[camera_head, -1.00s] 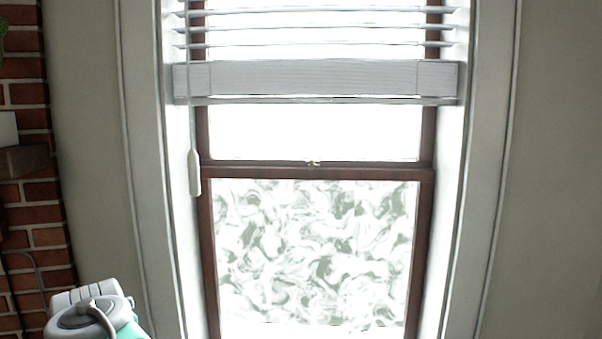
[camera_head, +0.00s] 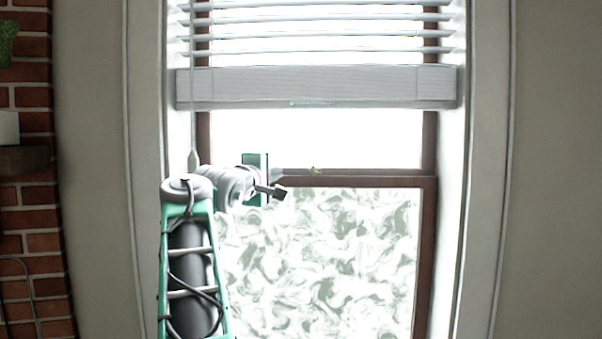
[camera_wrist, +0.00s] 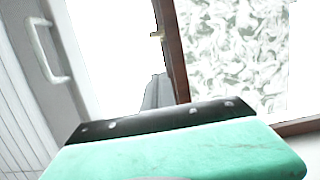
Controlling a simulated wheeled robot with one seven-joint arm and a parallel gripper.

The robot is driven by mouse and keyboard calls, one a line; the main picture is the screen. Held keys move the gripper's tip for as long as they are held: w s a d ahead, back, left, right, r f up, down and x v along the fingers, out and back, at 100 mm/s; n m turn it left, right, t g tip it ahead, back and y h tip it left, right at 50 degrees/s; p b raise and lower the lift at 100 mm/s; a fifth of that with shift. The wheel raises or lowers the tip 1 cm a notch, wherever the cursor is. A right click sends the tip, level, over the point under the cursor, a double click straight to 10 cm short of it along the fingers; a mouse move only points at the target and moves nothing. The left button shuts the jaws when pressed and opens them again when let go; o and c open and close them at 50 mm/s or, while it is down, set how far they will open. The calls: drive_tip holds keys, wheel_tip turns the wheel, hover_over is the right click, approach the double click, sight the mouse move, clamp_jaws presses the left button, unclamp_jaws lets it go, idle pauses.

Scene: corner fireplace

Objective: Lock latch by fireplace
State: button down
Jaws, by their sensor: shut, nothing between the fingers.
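The latch (camera_head: 314,170) is a small brass piece on the meeting rail at the middle of the brown-framed window. It also shows in the wrist view (camera_wrist: 157,35), near the top centre. My gripper (camera_head: 278,193) is shut and empty, left of and slightly below the latch in the head view. In the wrist view, the grey fingers (camera_wrist: 158,92) show beyond the green and black housing, pointing toward the latch with a gap in the picture. I cannot tell how far in front of the window the fingers are. The latch's exact turn is too small to make out.
White blinds (camera_head: 315,88) hang partly lowered above the rail. Their wand (camera_head: 193,160) hangs at the left, close to my arm. The lower pane (camera_head: 340,255) is patterned. Brick (camera_head: 30,210) with a ledge stands at far left. The space right of my gripper looks clear.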

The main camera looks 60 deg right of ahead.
drive_tip(key=s+d+p, duration=0.2)
drive_tip(key=d+p, duration=0.2)
drive_tip(key=d, duration=0.7)
drive_tip(key=shift+d, duration=0.2)
drive_tip(key=shift+s, duration=0.15)
drive_tip(key=shift+f, duration=0.1)
drive_tip(key=shift+t, duration=0.3)
